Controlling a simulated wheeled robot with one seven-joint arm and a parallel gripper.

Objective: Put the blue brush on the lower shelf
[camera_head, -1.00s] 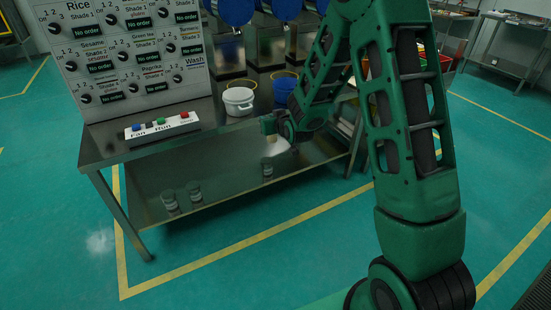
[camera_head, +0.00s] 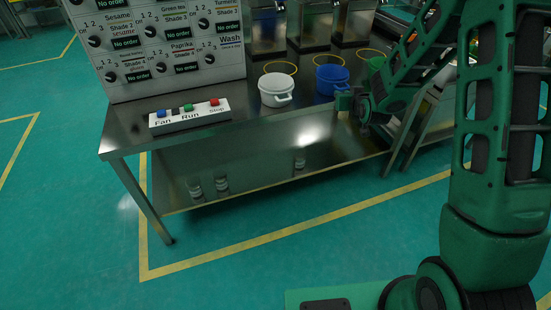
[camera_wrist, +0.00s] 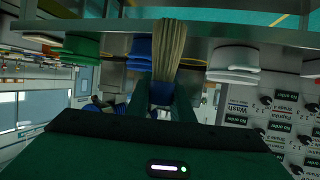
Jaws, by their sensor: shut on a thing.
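My gripper (camera_wrist: 162,108) is shut on the blue brush (camera_wrist: 161,94) in the wrist view, which is upside down. The blue part sits between my fingers, and the tan bristles (camera_wrist: 168,52) point away from the gripper. In the head view my gripper (camera_head: 346,102) is at the table's front edge, in front of the blue pot. The lower shelf (camera_head: 255,170) is the metal plate under the steel table, lower and to the left of my gripper.
Small jars (camera_head: 222,183) stand on the shelf's left and middle parts, with bare metal between them. The steel tabletop (camera_head: 235,122) above carries a button box (camera_head: 190,115), a white pot (camera_head: 276,90) and a blue pot (camera_head: 331,79). A table leg (camera_head: 140,200) stands at the left.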

